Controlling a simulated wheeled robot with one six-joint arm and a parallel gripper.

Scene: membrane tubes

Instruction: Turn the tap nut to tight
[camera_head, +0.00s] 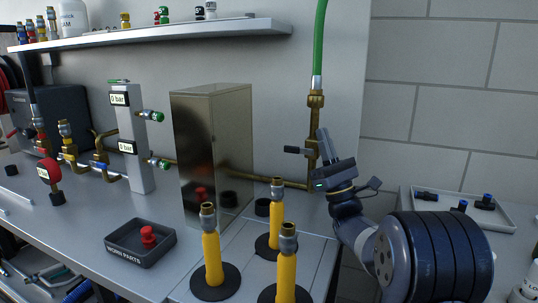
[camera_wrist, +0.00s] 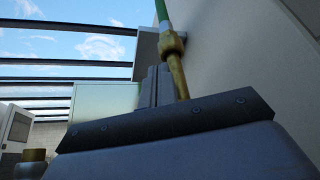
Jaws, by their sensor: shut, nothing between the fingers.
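The brass tap nut (camera_head: 316,99) sits at the lower end of the green hose (camera_head: 320,45), on the upright brass pipe at the wall. The nut also shows in the wrist view (camera_wrist: 172,44), just beyond and to the right of my fingers. A dark tap handle (camera_head: 292,150) sticks out to the left lower on the pipe. My gripper (camera_head: 323,132) points upward by the pipe, with its fingertips below the nut in the head view. Its fingers (camera_wrist: 155,88) are shut and empty. Part of the pipe is hidden behind my gripper. I cannot tell how tight the nut is.
A tall metallic box (camera_head: 207,150) stands left of the pipe. Several yellow tubes (camera_head: 212,260) stand on black bases in front. A worn-parts tray (camera_head: 128,258) holds a red part. A shelf (camera_head: 170,36) runs above; a side tray (camera_head: 500,222) lies right.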

